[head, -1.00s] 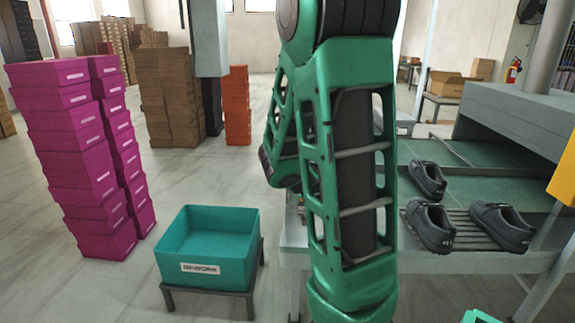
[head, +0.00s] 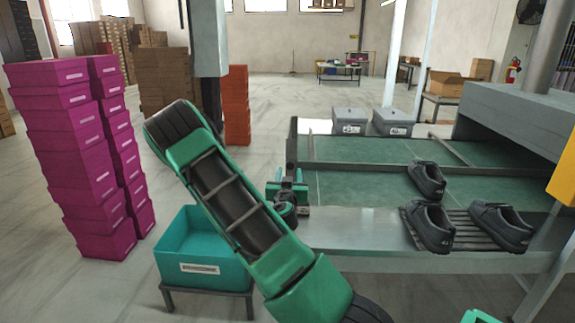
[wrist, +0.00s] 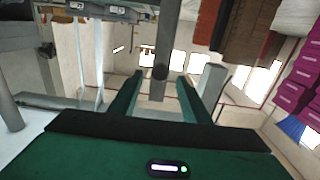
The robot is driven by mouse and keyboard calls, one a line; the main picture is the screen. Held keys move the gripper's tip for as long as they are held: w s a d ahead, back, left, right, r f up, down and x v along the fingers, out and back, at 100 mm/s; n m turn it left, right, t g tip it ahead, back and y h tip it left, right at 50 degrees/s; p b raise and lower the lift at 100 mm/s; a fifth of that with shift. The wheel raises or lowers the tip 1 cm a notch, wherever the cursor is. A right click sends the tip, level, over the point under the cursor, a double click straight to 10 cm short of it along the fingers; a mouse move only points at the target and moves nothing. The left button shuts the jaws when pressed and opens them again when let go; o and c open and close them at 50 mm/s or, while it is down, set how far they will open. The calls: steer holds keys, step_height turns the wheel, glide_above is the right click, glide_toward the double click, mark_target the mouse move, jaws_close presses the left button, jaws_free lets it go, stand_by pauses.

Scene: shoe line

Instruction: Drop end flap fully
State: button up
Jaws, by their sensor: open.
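A narrow dark upright plate (head: 292,143) stands at the left end of the green-topped line (head: 350,185) in the head view. It may be the end flap; I cannot tell for sure. My gripper (head: 289,187) is at the line's left end, just below this plate, partly hidden by my arm. I cannot tell whether they touch. In the wrist view my gripper (wrist: 156,98) shows two green fingers apart, with nothing between them. No flap is clear in that view.
Black shoes (head: 430,226) sit at the line's right. Grey bins (head: 350,121) stand behind it. A teal crate (head: 202,268) on a low stand is at the left, partly behind my arm. Magenta boxes (head: 80,160) are stacked farther left.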

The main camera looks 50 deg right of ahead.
mark_target(291, 162)
steer(key=shift+x, duration=5.4)
steer(key=shift+w+a+f, duration=0.1)
